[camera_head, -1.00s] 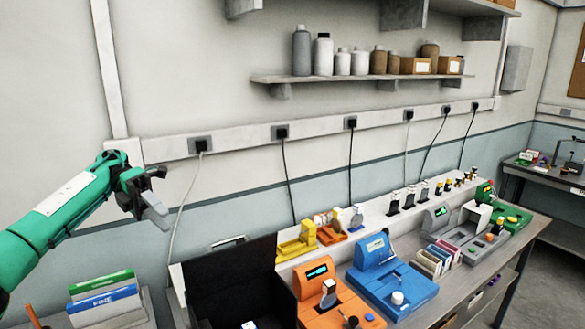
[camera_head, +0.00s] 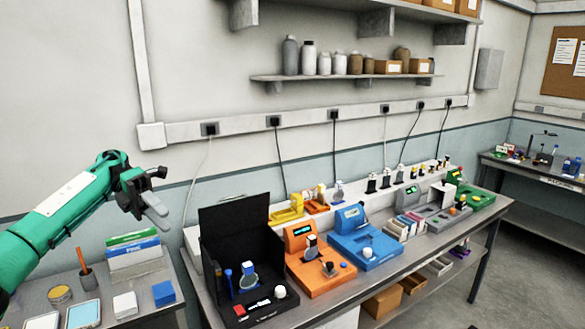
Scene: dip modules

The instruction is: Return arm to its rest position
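My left arm is green with a dark wrist and comes in from the left edge. My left gripper (camera_head: 150,206) is raised in the air in front of the wall, left of the black open-lidded module and above the left table. Its grey fingers point down and to the right and overlap in this view, so their gap does not show. Nothing is seen in them. My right gripper is not in view.
The bench holds a black module (camera_head: 210,265) with its lid up, an orange module (camera_head: 315,285) and a blue module (camera_head: 385,245). On the left table are a pen cup (camera_head: 88,281), a blue block (camera_head: 163,293) and a white block (camera_head: 125,305). A shelf (camera_head: 340,77) hangs above.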

